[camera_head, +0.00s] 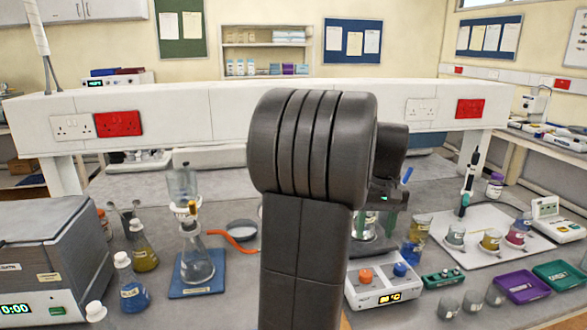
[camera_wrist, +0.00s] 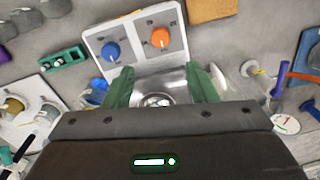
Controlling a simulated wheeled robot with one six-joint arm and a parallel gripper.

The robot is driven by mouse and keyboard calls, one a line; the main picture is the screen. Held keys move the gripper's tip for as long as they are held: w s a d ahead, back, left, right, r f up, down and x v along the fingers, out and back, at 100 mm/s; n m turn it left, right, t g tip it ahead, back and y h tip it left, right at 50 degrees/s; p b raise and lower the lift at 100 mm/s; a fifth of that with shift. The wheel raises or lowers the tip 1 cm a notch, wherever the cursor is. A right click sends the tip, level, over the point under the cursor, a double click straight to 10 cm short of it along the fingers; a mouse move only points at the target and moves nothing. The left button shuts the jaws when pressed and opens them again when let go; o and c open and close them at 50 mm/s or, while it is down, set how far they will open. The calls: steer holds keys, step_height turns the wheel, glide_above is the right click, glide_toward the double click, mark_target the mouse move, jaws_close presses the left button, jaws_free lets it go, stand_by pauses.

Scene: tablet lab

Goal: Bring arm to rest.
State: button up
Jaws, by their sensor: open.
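My arm (camera_head: 305,240) rises dark through the middle of the head view and hides part of the bench behind it. My gripper (camera_wrist: 162,86) shows in the wrist view with its two green fingers apart and nothing visibly gripped between them. It points down over the hotplate (camera_wrist: 138,42), whose shiny round top shows between the fingers. There my gripper (camera_head: 388,196) is partly hidden behind my arm.
Left stand a grey boxy device (camera_head: 45,260), a blue-liquid flask (camera_head: 130,285) and a flask on a blue mat (camera_head: 190,292). Right are beakers on a white board (camera_head: 480,258), a purple tray (camera_head: 522,288) and a green tray (camera_head: 560,276). A white raised ledge (camera_head: 200,105) crosses behind.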

mark_target(366, 273)
steer(key=f, duration=1.2)
steer(key=shift+a+f, duration=0.25)
steer(key=shift+f, duration=0.1)
steer(key=shift+r, duration=0.15)
